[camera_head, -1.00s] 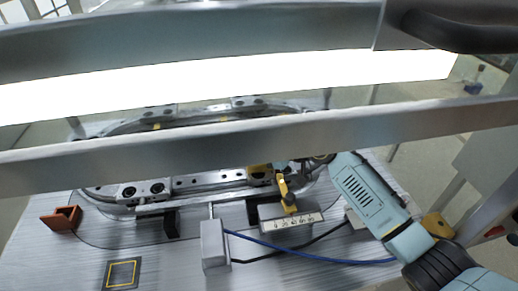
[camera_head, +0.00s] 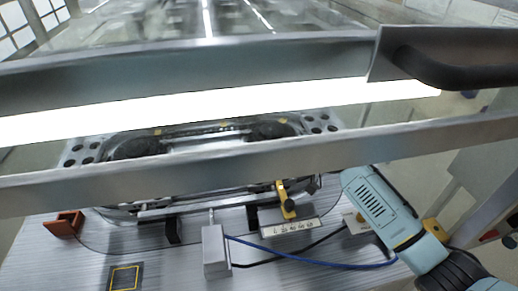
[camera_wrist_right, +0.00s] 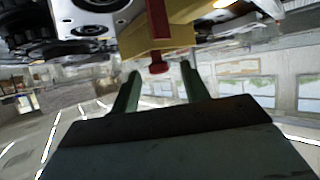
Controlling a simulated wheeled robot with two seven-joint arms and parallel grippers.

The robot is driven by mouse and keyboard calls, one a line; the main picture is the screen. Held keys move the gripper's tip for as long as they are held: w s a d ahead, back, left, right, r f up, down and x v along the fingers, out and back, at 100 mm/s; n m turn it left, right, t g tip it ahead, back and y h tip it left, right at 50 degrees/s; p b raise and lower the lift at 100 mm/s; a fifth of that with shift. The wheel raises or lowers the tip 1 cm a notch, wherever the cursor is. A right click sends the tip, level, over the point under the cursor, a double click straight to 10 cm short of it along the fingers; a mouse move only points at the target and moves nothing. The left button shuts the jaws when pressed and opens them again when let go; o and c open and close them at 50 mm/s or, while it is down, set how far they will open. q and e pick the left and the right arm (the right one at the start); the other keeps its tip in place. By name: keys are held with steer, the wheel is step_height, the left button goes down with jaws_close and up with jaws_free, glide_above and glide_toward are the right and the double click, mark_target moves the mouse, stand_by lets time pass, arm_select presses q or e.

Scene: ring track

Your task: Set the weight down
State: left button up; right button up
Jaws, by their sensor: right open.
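A yellow block (camera_wrist_right: 160,38) with a red knob (camera_wrist_right: 158,67) hanging below it shows in the right wrist view; I take it for the weight, but cannot be sure. My right gripper (camera_wrist_right: 161,78) is open, its two dark green fingers on either side of the red knob and apart from it. The block's top is cut off by the picture edge. In the head view my right arm (camera_head: 385,210) comes in from the right, and a metal bar hides its gripper. My left gripper is not in view.
The ring track (camera_head: 150,212) lies behind bright metal bars (camera_head: 250,160). In front are a yellow lever (camera_head: 286,203) by a marked scale (camera_head: 290,228), a grey box (camera_head: 215,250) with cables, an orange-red bracket (camera_head: 63,224) and a black pad with yellow outline (camera_head: 125,277).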

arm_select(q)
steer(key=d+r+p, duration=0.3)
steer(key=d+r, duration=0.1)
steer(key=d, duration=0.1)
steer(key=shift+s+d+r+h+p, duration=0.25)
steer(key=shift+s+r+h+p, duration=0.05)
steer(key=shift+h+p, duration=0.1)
arm_select(e)
steer(key=v, duration=0.9)
